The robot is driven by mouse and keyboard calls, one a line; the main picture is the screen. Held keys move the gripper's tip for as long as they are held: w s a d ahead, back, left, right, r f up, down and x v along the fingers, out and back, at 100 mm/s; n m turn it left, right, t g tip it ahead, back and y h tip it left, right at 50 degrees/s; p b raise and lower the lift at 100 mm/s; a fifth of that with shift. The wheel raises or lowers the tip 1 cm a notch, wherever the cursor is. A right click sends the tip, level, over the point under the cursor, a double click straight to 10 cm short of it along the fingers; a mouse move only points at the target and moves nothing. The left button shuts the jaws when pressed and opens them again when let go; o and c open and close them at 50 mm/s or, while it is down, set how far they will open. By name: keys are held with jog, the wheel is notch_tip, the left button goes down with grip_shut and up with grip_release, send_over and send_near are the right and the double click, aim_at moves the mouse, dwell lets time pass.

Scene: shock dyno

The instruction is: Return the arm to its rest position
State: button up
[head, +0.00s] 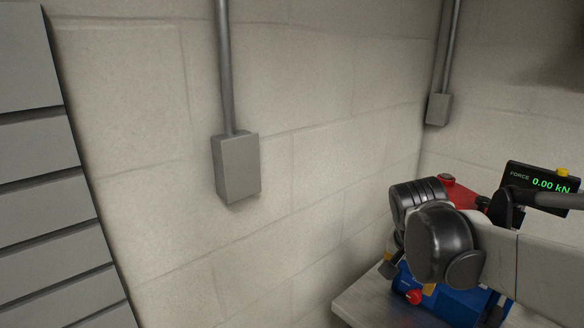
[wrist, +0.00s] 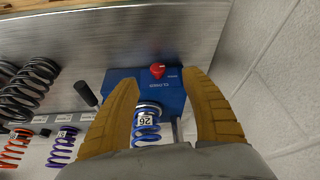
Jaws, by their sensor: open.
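My gripper (wrist: 164,108) shows in the wrist view as two yellow, ribbed fingers spread wide apart, with nothing held between them. Past the fingers is a blue machine base (wrist: 120,83) with a red knob (wrist: 157,70). A blue coil spring (wrist: 146,125) with a white tag marked 26 is seen between the fingers; its lower part is hidden by my gripper. In the head view my arm covers much of the blue machine (head: 452,300), and the fingers are mostly hidden. A display (head: 541,182) there reads FORCE 0.00 kN.
More springs are at the left in the wrist view: dark ones (wrist: 35,85), an orange one (wrist: 14,148) and a purple one (wrist: 62,146). A bench (head: 362,308) carries the machine. Wall conduit boxes (head: 237,167) and a grey drawer cabinet (head: 45,205) stand left of it.

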jog(key=s+a+f+n+t+y, duration=0.1)
jog(key=s+a+n+t+y, duration=0.2)
jog(key=s+a+n, duration=0.5)
jog(key=s+a, duration=0.1)
jog(key=s, duration=0.4)
jog(key=shift+a+f+n+t, duration=0.15)
jog(key=shift+a+n+t, duration=0.15)
jog(key=shift+t, duration=0.1)
jog(key=shift+w, duration=0.1)
